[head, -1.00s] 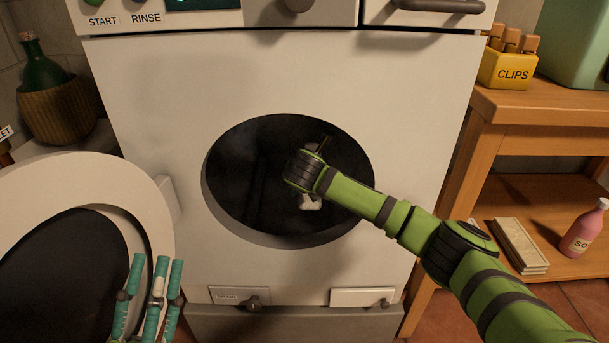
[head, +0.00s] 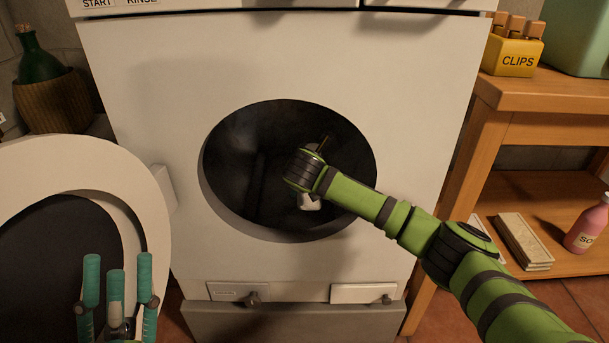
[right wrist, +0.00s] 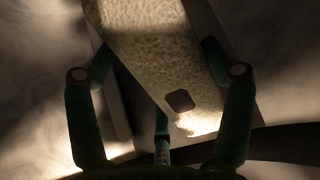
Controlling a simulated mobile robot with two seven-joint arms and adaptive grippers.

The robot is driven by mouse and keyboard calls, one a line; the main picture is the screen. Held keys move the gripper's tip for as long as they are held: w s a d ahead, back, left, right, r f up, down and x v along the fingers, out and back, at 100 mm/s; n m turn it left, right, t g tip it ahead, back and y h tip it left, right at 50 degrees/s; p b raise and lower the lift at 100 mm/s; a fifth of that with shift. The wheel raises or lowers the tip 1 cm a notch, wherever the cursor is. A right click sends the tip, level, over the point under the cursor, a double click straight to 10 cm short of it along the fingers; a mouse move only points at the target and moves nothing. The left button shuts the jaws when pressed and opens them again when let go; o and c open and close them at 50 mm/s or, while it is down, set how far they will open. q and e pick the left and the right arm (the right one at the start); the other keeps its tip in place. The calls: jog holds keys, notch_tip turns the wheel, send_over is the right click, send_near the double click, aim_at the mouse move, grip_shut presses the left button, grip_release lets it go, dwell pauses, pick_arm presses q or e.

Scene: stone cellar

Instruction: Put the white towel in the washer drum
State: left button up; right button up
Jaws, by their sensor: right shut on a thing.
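The white washer (head: 420,130) stands straight ahead with its round drum opening (head: 240,175) dark inside. My right forearm reaches into the opening, and its wrist hides most of my right gripper. A small pale bit of the white towel (head: 310,202) shows just below that wrist, inside the opening. In the right wrist view the towel (right wrist: 150,45) is a textured pale block between the fingers of my right gripper (right wrist: 158,62), which is shut on it. My left gripper (head: 118,275) is low at the left, fingers up and apart, with nothing seen between them.
The round washer door (head: 100,158) hangs open at the left, behind my left gripper. A wooden shelf (head: 540,100) stands close at the right, with a yellow clips box (head: 515,55) on top and a pink bottle (head: 587,228) below. A wicker-wrapped green bottle (head: 42,60) stands far left.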

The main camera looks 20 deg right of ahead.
jog(key=o, duration=1.2)
jog(key=shift+s+r, duration=0.1)
jog(key=v, duration=1.1)
jog(key=shift+s+a+r, duration=0.15)
jog(key=shift+s+r, duration=0.1)
jog(key=shift+s, duration=0.05)
